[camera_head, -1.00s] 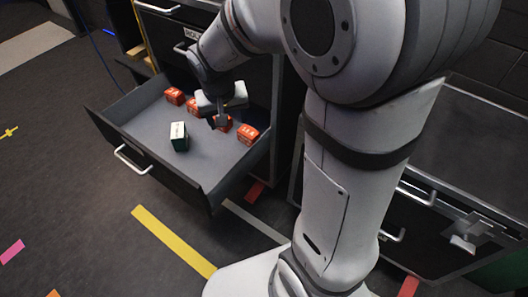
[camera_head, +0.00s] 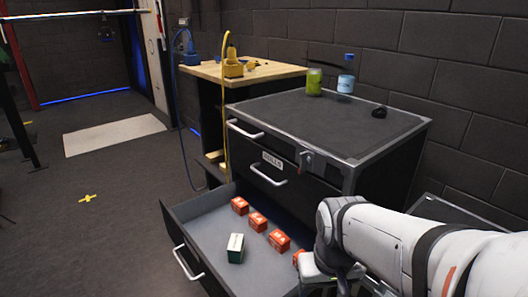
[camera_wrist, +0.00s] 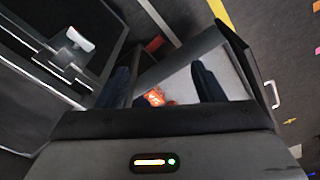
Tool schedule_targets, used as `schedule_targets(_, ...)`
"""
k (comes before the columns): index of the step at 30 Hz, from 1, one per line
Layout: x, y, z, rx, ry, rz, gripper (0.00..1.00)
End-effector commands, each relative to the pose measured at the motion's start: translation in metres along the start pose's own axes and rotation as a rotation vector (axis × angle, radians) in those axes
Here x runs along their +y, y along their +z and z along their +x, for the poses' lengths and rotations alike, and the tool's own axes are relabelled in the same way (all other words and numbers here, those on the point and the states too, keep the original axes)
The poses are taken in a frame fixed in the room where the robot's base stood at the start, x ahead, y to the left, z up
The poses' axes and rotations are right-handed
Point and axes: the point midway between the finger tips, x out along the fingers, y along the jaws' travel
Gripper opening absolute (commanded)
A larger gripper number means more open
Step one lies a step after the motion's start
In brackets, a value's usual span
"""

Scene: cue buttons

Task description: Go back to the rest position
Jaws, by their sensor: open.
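My gripper (camera_wrist: 163,80) is open and empty in the wrist view, with its two dark fingers apart. In the head view my wrist is at the lower right, over the right side of the open drawer (camera_head: 205,272), and its fingertips are hard to make out. Several orange boxes stand in a row in the drawer, among them a back one (camera_head: 239,205), a middle one (camera_head: 257,221) and a front one (camera_head: 279,240). Another is partly hidden by my wrist. A dark green box with a pale top (camera_head: 235,248) stands apart to their left. An orange box (camera_wrist: 157,97) shows beyond my fingers.
The black cabinet (camera_head: 330,125) stands behind the drawer, with a green jar (camera_head: 314,82), a blue bottle (camera_head: 346,75) and a small black object (camera_head: 379,112) on top. A wooden-topped bench (camera_head: 262,72) stands behind left. The floor at left is mostly clear.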

Motion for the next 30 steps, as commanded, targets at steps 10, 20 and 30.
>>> schedule_targets(10, 0.003, -0.014, -0.138, 0.045, 0.008, 0.007, 0.62)
schedule_targets(20, 0.004, -0.024, -0.244, 0.09, 0.011, 0.007, 0.62)
schedule_targets(30, 0.001, -0.027, -0.278, 0.115, 0.001, -0.008, 0.62)
